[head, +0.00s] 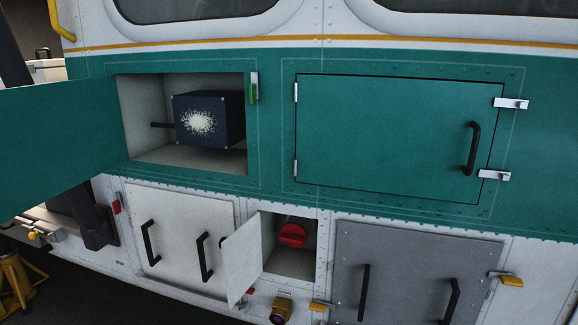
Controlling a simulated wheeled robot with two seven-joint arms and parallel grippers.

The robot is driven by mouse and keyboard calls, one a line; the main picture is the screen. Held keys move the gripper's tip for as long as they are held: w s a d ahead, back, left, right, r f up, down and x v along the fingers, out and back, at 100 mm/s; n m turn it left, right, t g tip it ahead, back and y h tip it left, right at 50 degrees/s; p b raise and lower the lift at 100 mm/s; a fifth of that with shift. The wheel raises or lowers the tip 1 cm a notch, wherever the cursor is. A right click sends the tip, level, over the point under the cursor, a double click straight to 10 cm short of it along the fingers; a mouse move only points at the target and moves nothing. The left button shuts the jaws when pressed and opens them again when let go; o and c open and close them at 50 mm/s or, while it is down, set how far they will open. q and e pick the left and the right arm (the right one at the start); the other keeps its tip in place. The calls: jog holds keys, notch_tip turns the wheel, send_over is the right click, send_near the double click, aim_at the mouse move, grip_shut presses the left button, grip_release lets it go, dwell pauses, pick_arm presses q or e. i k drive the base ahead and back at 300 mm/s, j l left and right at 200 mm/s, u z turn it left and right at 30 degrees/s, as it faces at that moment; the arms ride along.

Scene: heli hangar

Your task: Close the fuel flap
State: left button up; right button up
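The fuel flap (242,260) is a small white door low in the middle of the helicopter's side. It stands open, swung outward at the left edge of its square recess (273,262). A round red cap (293,235) sits inside the recess and is in plain sight. Neither of my grippers shows in the head view, and nothing is seen touching the flap.
Above left, a large teal door (50,140) stands open beside a bay holding a dark box (209,119). A teal panel (385,137), a white panel (180,238) and a grey panel (411,275) are closed. A brass-coloured fitting (281,309) sits below the recess.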

aim_at(241, 252)
jog(key=i+j, duration=0.15)
jog(key=j, duration=0.2)
jog(key=i+j, duration=0.1)
jog(key=j, duration=0.25)
jog(key=i+j, duration=0.15)
jog(key=j, duration=0.25)
jog(key=i+j, duration=0.15)
jog(key=j, duration=0.2)
jog(key=i+j, duration=0.15)
jog(key=j, duration=0.2)
jog(key=i+j, duration=0.1)
jog(key=j, duration=0.25)
jog(key=i+j, duration=0.15)
jog(key=j, duration=0.2)
jog(key=i+j, duration=0.15)
jog(key=j, duration=0.25)
jog(key=z, duration=1.6)
